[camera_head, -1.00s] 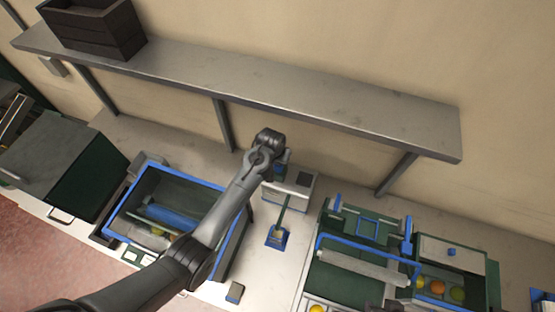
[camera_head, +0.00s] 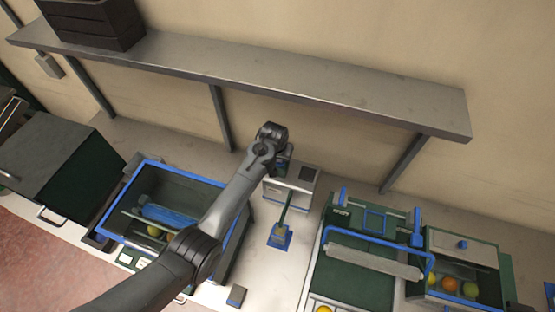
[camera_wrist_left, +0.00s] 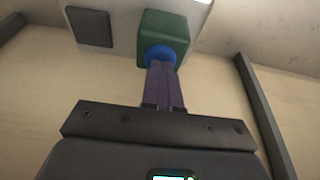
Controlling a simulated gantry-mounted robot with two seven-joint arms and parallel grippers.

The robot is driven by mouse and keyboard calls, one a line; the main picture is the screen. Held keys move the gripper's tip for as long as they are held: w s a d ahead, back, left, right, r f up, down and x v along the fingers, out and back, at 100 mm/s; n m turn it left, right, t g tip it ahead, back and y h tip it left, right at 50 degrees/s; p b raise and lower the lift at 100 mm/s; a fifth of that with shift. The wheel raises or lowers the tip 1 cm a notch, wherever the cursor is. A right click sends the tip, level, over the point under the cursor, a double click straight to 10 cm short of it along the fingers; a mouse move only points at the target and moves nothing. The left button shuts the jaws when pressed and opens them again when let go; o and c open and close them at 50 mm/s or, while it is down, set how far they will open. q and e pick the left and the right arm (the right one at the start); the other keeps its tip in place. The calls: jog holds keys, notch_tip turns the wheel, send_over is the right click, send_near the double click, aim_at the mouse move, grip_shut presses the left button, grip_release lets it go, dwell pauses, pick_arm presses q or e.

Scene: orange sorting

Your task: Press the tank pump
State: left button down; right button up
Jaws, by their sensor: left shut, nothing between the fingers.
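My left arm reaches from the lower left to a pale box (camera_head: 303,174) at the back of the counter, below the shelf. In the left wrist view, a green block with a round blue button (camera_wrist_left: 160,54) is fixed to this box, beside a dark square panel. The left gripper (camera_wrist_left: 161,66) is shut and empty, its fingertips at the blue button. Whether they touch or press it I cannot tell. In the head view my wrist mostly hides the button. The blue-rimmed green tank (camera_head: 186,173) stands left of the box, holding a blue roller and yellow fruit.
A grey shelf (camera_head: 330,90) runs along the wall above, on struts, with a dark crate (camera_head: 92,27) on it. A blue-based lever (camera_head: 279,236) stands before the box. A green roller machine (camera_head: 350,281) and a fruit bin (camera_head: 462,246) are at right.

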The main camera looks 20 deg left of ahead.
pick_arm(q)
jog(key=shift+s+f, duration=0.2)
jog(key=shift+f, duration=0.2)
jog(key=shift+a+r, duration=0.1)
notch_tip(320, 180, up, 5)
jog(key=p, duration=0.5)
jog(key=shift+w, duration=0.1)
jog(key=shift+r, duration=0.15)
jog(key=b+v, duration=0.2)
jog(key=v, duration=0.7)
dwell(0.9)
